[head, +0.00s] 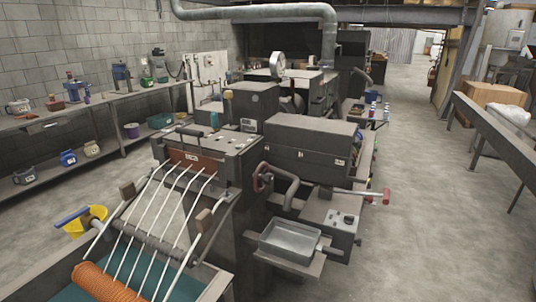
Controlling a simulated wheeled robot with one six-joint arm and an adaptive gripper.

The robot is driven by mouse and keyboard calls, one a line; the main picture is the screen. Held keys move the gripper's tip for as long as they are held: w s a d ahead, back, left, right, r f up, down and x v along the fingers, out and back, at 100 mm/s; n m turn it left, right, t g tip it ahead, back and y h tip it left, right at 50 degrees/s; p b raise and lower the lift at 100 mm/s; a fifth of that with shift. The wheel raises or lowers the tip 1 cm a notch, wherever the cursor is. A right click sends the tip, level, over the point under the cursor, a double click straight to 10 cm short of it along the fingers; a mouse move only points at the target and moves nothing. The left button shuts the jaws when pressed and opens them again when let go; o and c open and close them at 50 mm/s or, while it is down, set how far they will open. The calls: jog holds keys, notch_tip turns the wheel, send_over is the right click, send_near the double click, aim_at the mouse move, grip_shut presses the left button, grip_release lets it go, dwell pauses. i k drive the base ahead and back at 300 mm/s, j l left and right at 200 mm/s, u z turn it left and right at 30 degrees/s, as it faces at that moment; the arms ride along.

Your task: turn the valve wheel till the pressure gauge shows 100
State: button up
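A small dark red wheel (262,178), which looks like the valve wheel, is on the side of the dark machine near the middle of the head view. A thick bent grey pipe (288,185) is right beside it. A round white-faced gauge (277,65) stands on top of the machine farther back. Its needle and numbers are too small to read. My gripper is not in the head view, so I cannot tell whether it is open or shut.
A lever with a red end (372,194) sticks out to the right. A grey metal tray (290,240) juts from the machine's front. Slanted rods and an orange roll (105,284) fill the lower left. A workbench (75,105) lines the left wall. Concrete floor (430,200) is clear at right.

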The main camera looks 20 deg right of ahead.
aim_at(267, 179)
jog(key=i+l+u, duration=0.1)
jog(key=l, duration=0.55)
jog(key=i+l+u, duration=0.1)
jog(key=l, duration=0.55)
jog(key=i+l+u, duration=0.1)
jog(key=i+l, duration=0.15)
jog(key=l, duration=0.4)
jog(key=i+l+u, duration=0.1)
jog(key=l, duration=0.6)
jog(key=i+l+u, duration=0.1)
jog(key=l, duration=0.55)
